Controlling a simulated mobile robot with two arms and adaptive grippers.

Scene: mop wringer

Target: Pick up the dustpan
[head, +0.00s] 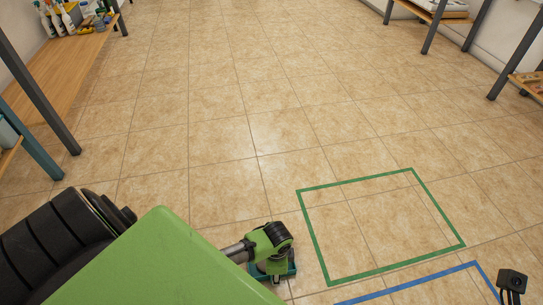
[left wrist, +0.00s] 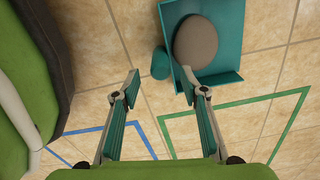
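The teal dustpan (left wrist: 231,78) lies on the tiled floor at the top of the left wrist view, beyond the fingertips. A rounded grey-brown thing (left wrist: 196,42) covers part of its pan, and a short teal cylinder (left wrist: 160,63) stands out at its left side. My left gripper (left wrist: 160,90) is open, with nothing between its fingers. It also shows at the bottom of the head view (head: 268,255). A teal part shows around its lower end there, and I cannot tell whether it is finger or dustpan. My right gripper is not in view.
A green outlined rectangle (head: 309,232) and part of a blue one (head: 420,278) mark the floor. A wooden shelf (head: 60,70) with spray bottles is at upper left. Shelving legs (head: 482,25) stand at upper right. A small black device (head: 512,280) is at lower right. The middle floor is clear.

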